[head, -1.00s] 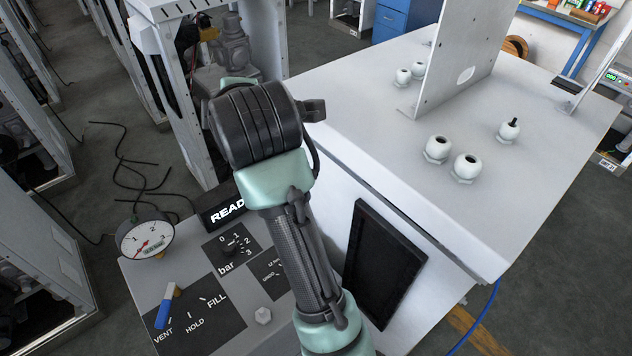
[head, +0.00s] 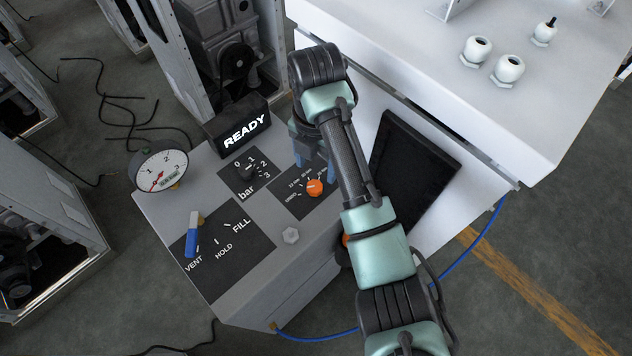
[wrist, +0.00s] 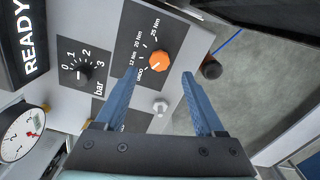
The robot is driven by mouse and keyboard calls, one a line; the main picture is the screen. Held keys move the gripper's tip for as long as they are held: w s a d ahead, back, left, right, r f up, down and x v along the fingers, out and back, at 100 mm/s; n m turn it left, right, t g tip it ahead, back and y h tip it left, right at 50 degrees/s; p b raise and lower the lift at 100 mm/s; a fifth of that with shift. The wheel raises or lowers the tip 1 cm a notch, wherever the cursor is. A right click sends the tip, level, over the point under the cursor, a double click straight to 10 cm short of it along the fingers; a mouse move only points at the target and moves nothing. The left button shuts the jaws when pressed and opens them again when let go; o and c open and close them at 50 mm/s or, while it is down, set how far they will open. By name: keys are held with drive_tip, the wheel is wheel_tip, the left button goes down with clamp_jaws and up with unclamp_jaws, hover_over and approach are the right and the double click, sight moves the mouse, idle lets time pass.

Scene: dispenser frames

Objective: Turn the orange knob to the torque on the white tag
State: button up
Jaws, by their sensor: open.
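The orange knob (head: 315,188) sits on a dark panel of the sloping console, with white torque markings around its left and upper side. In the wrist view the knob (wrist: 159,61) lies ahead, between and just beyond my fingertips, with 12, 20 and 25 Nm markings beside it. A light mark on the knob points roughly toward the lower-left label, but it is small. My gripper (wrist: 158,77) has two blue fingers spread apart with nothing between them. In the head view my gripper (head: 315,170) hangs over the knob, partly hidden by my arm. I cannot make out a white tag.
A bar dial (head: 248,172), a blue-handled vent lever (head: 192,240), a hex bolt (head: 290,235) and a gauge (head: 160,170) surround the knob's panel. A black READY display (head: 240,130) stands behind. A tall white cabinet (head: 470,110) rises to the right.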

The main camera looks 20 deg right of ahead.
sight(316, 184)
wheel_tip(316, 184, down, 6)
drive_tip(key=shift+f, duration=0.2)
clamp_jaws()
idle(0.4)
